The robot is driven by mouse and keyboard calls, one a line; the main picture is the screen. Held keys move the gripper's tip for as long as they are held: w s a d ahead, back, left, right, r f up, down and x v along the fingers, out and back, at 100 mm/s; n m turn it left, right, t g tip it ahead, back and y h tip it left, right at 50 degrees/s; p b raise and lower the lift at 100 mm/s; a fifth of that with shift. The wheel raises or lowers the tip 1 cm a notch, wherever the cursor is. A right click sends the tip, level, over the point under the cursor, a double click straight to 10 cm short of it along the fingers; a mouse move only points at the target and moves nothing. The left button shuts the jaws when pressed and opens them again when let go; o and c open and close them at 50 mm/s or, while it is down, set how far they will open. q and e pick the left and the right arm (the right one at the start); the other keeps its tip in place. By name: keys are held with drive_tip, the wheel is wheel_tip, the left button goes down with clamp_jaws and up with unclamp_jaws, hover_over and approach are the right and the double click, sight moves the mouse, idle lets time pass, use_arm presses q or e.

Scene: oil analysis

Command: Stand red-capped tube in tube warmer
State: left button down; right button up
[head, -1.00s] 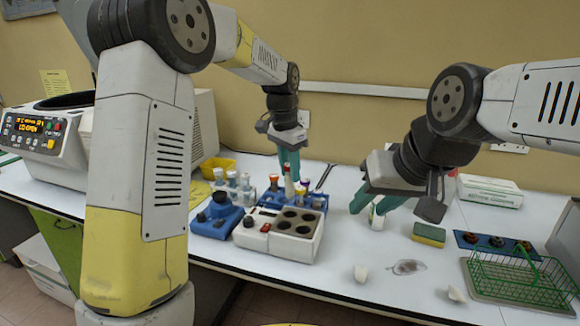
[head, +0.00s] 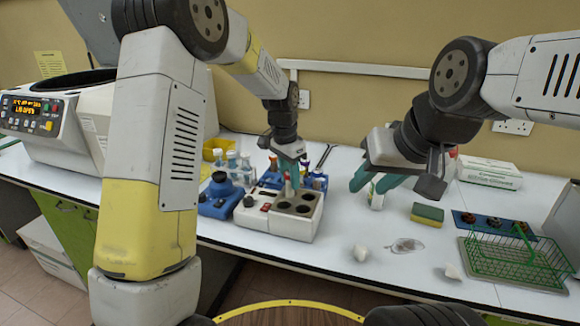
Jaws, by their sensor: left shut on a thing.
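My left gripper (head: 288,180) is shut on the red-capped tube (head: 288,190) and holds it upright over the white tube warmer (head: 275,232). The tube is mostly hidden between the fingers. Its lower end is near the warmer's back wells; I cannot tell whether it has entered one. The warmer has several dark round wells on top and red controls on its left part. My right gripper (head: 374,184) has its teal fingers apart, in front of a small white and green bottle (head: 377,201), and seems to hold nothing.
A blue rack (head: 318,184) with tubes stands behind the warmer. A blue device (head: 219,200) stands to its left. A sponge (head: 427,214), a green wire basket (head: 512,262) and a blue tray (head: 465,221) lie to the right.

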use_arm(q)
drive_tip(key=shift+f, duration=0.25)
drive_tip(key=c, duration=1)
unclamp_jaws()
drive_tip(key=r, duration=0.7)
drive_tip(key=shift+s+a+r, duration=0.25)
drive_tip(key=shift+a+r, duration=0.05)
drive_tip(key=shift+a, duration=0.1)
drive_tip(key=s+a+r+n+t, duration=0.1)
drive_tip(key=s+a+r+n, duration=0.1)
drive_tip(key=s+a+r, duration=0.3)
drive_tip(key=s+a+r+n+t+h, duration=0.1)
drive_tip(key=s+a+r+n, duration=0.15)
drive_tip(key=s, duration=0.45)
drive_tip(key=s+a+r+n+t, duration=0.2)
drive_tip(key=s+a+r, duration=0.15)
drive_tip(key=s, duration=0.25)
drive_tip(key=s+a+f+n+t, duration=0.1)
drive_tip(key=s+a+f+n, duration=0.1)
drive_tip(key=s, duration=0.6)
drive_tip(key=shift+a+f+n, duration=0.15)
drive_tip(key=shift+a+n, duration=0.1)
drive_tip(key=shift+n, duration=0.4)
